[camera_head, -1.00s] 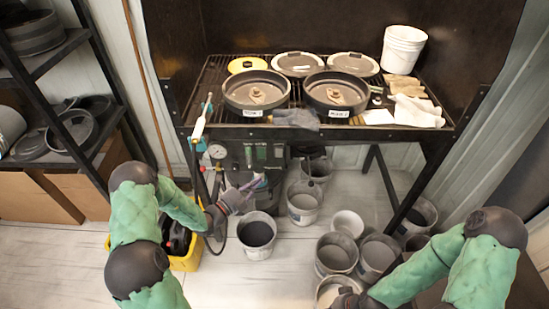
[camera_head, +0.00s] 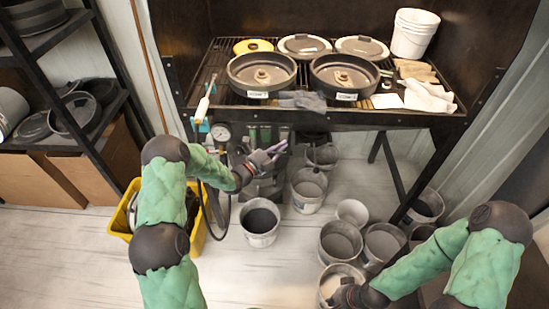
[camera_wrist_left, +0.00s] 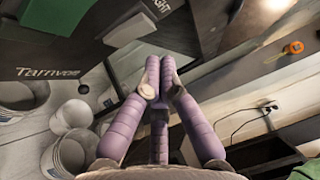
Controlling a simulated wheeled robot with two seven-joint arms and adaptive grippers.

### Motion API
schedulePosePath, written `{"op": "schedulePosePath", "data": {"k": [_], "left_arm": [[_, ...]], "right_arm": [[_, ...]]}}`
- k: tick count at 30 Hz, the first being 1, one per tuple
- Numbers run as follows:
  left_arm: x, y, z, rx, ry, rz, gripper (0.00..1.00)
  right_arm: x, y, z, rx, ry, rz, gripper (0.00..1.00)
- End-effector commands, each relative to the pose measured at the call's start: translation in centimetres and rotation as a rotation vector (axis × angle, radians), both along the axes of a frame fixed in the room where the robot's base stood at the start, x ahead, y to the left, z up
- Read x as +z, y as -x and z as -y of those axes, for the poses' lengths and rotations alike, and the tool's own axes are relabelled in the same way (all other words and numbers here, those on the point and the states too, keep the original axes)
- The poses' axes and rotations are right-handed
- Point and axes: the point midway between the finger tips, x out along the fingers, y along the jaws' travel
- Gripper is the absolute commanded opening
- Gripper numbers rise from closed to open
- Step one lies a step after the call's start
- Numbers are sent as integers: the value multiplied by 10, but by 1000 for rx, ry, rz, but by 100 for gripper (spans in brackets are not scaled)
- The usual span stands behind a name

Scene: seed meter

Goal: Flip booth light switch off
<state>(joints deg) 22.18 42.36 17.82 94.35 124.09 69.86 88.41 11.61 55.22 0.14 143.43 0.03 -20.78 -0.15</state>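The light switch area shows in the left wrist view: a dark panel carries a partly cut-off white "LIGHT" label (camera_wrist_left: 162,10) and a pale grey block (camera_wrist_left: 128,30) that may be the switch. I cannot tell its on or off position. My left gripper (camera_head: 280,150) is below the booth's front edge, in front of the dark control box (camera_head: 262,133). Its purple fingers come together at the tips in the left wrist view (camera_wrist_left: 159,66), with nothing between them. The tips appear just short of the panel. My right gripper (camera_head: 340,297) is dark and low among the buckets; its fingers are unclear.
The booth table (camera_head: 400,118) holds two dark round pans (camera_head: 262,76), lids, cloths and a white bucket stack (camera_head: 413,35). Several grey buckets (camera_head: 260,222) stand on the floor. A yellow bin (camera_head: 122,215) and a gauge (camera_head: 221,133) with hose are near my left arm.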

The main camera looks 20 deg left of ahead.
Motion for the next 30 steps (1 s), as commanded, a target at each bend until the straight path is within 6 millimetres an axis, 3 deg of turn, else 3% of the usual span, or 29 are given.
{"op": "schedulePosePath", "data": {"k": [6, 19, 28, 30], "left_arm": [[1, -18, -4, -2, 1, -1, 0], [3, -21, -6, -2, 1, -2, 0], [11, -28, -7, -3, 23, -82, 0], [7, -28, -8, -3, 25, -86, 0]], "right_arm": [[-9, 0, 0, 0, 0, 0, 0], [-8, 0, 0, 0, 0, 0, 0], [22, 0, 0, 0, 0, 0, 0], [18, -1, 0, 1, 0, 1, 0]]}}
